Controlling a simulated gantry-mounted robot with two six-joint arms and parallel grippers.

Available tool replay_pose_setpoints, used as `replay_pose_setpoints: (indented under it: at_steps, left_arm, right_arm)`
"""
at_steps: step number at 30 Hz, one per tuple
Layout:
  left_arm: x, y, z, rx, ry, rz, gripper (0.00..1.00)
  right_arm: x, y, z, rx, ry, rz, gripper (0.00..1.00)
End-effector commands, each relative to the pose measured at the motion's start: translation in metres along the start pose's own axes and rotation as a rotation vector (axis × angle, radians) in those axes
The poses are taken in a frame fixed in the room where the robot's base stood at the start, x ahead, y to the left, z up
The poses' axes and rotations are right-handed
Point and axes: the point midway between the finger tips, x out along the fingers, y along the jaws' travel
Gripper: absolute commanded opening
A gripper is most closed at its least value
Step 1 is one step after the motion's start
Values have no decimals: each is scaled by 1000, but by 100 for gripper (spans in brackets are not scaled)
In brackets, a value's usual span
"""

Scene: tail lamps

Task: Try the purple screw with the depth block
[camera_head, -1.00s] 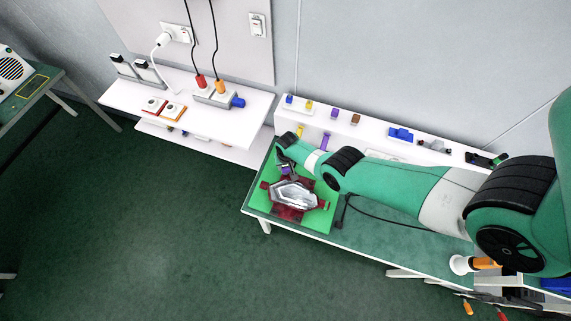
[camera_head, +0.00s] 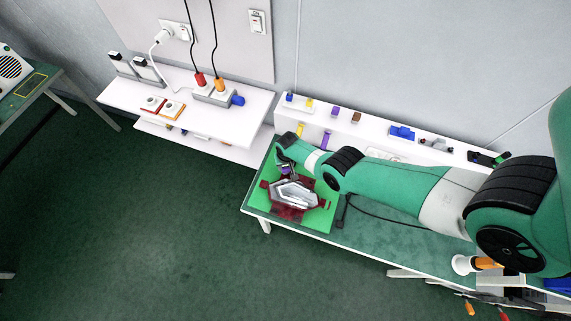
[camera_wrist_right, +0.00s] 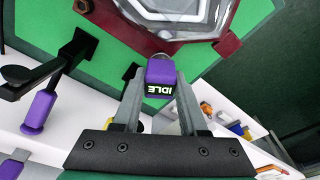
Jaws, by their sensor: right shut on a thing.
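My right gripper (camera_wrist_right: 160,82) is shut on a small purple block (camera_wrist_right: 160,76) with "IDLE" written on its near face. In the right wrist view the block is at the edge of the clear lamp (camera_wrist_right: 182,8), by its dark red holder (camera_wrist_right: 112,18). Whether the block touches the lamp I cannot tell. The head view shows the lamp (camera_head: 296,193) in the green tray (camera_head: 320,218), with my right gripper (camera_head: 287,170) at its far edge. No purple screw can be made out; the far side of the held block is hidden. My left gripper is out of view.
A white shelf (camera_head: 375,128) behind the tray carries small coloured blocks, including a purple one (camera_head: 335,111). A white side table (camera_head: 190,110) with sockets and plugs stands at left.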

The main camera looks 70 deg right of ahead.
Motion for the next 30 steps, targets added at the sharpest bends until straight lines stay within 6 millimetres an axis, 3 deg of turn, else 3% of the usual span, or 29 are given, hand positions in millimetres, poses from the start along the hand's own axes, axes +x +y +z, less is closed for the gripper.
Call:
replay_pose_setpoints:
  at_steps: [14,15,20,30]
  left_arm:
    - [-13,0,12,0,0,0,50]
    - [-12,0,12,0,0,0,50]
    - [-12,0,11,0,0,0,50]
    - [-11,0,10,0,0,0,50]
  right_arm:
    - [18,0,2,0,0,0,0]
    - [16,0,2,0,0,0,46]
    - [16,0,2,0,0,0,74]
    - [14,0,2,0,0,0,77]
